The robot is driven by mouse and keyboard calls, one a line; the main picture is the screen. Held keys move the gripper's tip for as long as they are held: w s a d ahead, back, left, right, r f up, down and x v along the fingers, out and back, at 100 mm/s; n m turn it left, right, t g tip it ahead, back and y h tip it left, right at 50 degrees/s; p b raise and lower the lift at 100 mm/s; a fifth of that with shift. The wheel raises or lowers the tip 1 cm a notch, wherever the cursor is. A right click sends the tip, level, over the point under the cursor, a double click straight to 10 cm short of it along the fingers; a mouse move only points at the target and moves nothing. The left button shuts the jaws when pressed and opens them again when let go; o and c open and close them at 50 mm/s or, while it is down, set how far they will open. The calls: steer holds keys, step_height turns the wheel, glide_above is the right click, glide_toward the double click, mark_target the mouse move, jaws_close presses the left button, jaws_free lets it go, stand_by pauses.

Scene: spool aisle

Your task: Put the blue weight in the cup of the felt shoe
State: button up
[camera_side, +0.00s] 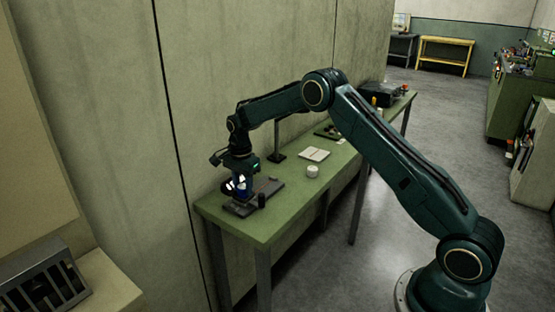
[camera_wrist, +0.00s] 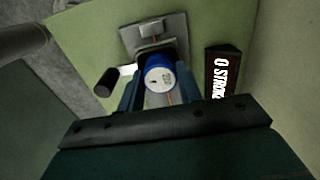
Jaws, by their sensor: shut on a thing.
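The blue weight (camera_wrist: 160,77), a blue cylinder with a pale marked end face, sits between the two fingers of my gripper (camera_wrist: 159,90) in the wrist view. My gripper is shut on it. In the side view my gripper (camera_side: 241,186) points down at the near end of the green bench, with the blue of the weight (camera_side: 243,191) showing between its fingers. A grey metal plate (camera_wrist: 168,28) with a darker fitting lies just beyond the weight in the wrist view. The felt shoe and its cup are not clearly told apart; the weight and fingers hide part of this area.
A black cylinder (camera_wrist: 106,83) is left of my fingers, and a black block with white lettering (camera_wrist: 222,72) is right. The green bench (camera_side: 285,215) also bears a white round pot (camera_side: 313,171) and an open booklet (camera_side: 314,154). A wall runs along its back.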

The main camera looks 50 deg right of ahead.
mark_target(243, 186)
steer(key=o, duration=1.1)
steer(key=shift+f, duration=0.1)
step_height(243, 186, up, 12)
steer(key=shift+r, duration=0.2)
stand_by(0.6)
